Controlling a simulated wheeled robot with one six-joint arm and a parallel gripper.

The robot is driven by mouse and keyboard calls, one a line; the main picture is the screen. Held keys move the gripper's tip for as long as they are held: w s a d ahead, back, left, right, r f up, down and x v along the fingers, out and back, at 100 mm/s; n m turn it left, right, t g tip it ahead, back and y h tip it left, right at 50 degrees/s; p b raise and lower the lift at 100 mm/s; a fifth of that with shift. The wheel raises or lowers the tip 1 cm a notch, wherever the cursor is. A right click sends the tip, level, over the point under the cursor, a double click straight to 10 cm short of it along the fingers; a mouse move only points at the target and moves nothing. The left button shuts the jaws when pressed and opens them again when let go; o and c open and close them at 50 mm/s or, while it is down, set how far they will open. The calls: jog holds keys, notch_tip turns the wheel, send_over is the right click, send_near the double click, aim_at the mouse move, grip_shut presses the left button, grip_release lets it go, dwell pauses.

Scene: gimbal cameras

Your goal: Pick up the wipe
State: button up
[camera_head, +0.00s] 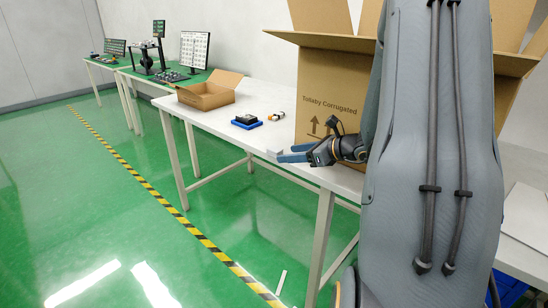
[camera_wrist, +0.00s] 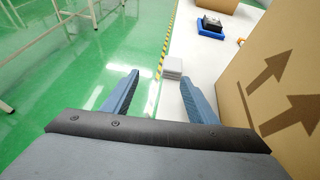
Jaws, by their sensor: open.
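A small, flat, pale grey stack, which looks like the wipe (camera_wrist: 172,66), lies on the white table (camera_wrist: 199,62) at its edge. It is ahead of my gripper (camera_wrist: 160,77), between and beyond the fingertips in the wrist view. My gripper is open, with its two blue fingers apart and nothing between them. In the head view my gripper (camera_head: 283,153) is at the front edge of the white table (camera_head: 225,120), beside the large box. A pale patch near its fingertips there seems to be the wipe, but it is hard to make out.
A large cardboard box (camera_head: 318,88) stands close on the right of my gripper. A blue tray with a black item (camera_head: 246,121), a small orange and white item (camera_head: 276,116) and an open carton (camera_head: 207,94) are farther along the table. Green floor lies left.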

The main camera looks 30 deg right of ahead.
aim_at(277, 150)
jog(key=shift+w+d+m, duration=0.25)
jog(key=shift+d+m, duration=0.05)
jog(key=shift+d, duration=0.35)
jog(key=shift+w+f+t, duration=0.15)
jog(key=shift+w+t, duration=0.15)
jog(key=shift+w, duration=0.05)
jog(key=shift+w+d+r+p+x, duration=0.1)
jog(key=shift+p+x, duration=0.15)
jog(key=shift+x, duration=0.9)
jog(key=shift+w+d+r+p+x, duration=0.1)
jog(key=shift+p+x, duration=0.1)
jog(key=shift+x, duration=0.95)
jog(key=shift+w+d+r+p+x, duration=0.1)
jog(key=shift+p+x, duration=0.15)
jog(key=shift+x, duration=0.9)
jog(key=shift+s, duration=0.1)
jog(key=c, duration=1.1)
